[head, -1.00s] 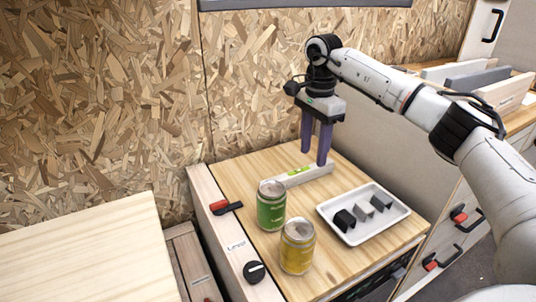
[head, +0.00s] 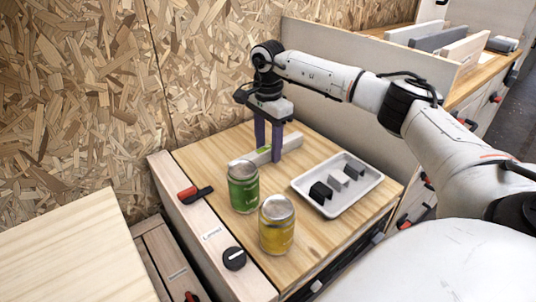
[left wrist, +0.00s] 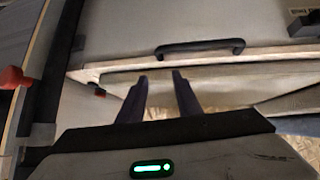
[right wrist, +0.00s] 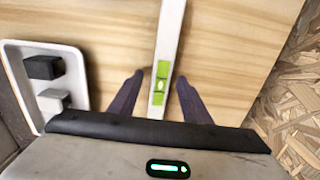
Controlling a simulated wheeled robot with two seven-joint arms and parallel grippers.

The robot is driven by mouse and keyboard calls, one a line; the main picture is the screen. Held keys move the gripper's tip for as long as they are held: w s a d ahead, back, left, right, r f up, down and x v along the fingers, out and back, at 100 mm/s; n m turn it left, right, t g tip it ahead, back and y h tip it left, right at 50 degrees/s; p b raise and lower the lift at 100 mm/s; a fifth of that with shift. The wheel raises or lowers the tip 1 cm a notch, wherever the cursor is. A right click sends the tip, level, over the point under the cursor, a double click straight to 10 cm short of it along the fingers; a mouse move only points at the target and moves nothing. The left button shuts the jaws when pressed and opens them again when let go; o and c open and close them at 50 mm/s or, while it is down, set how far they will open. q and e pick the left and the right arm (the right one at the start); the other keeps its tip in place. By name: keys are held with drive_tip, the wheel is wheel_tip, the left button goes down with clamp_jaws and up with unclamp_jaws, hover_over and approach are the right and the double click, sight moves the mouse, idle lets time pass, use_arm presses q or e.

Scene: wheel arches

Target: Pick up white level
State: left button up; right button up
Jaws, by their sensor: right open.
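The white level (head: 293,141) lies on the wooden worktop behind the cans. It is a long white bar with green vial windows; it also shows in the right wrist view (right wrist: 170,35). My right gripper (head: 268,153) is open, pointing down, with one finger on each side of the level. In the right wrist view the bar runs between the two fingers (right wrist: 160,78), with a gap on both sides. The fingers hide part of the level in the head view. My left gripper (left wrist: 160,76) shows only in the left wrist view, open and empty, facing a drawer front with a black handle.
A green can (head: 243,190) and a yellow can (head: 276,228) stand in front of the level. A white tray (head: 350,205) with small dark and grey blocks lies to the right. A chipboard wall (head: 80,90) rises behind.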

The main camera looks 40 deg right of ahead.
drive_tip(key=shift+f, duration=0.45)
drive_tip(key=shift+r, duration=0.1)
clamp_jaws()
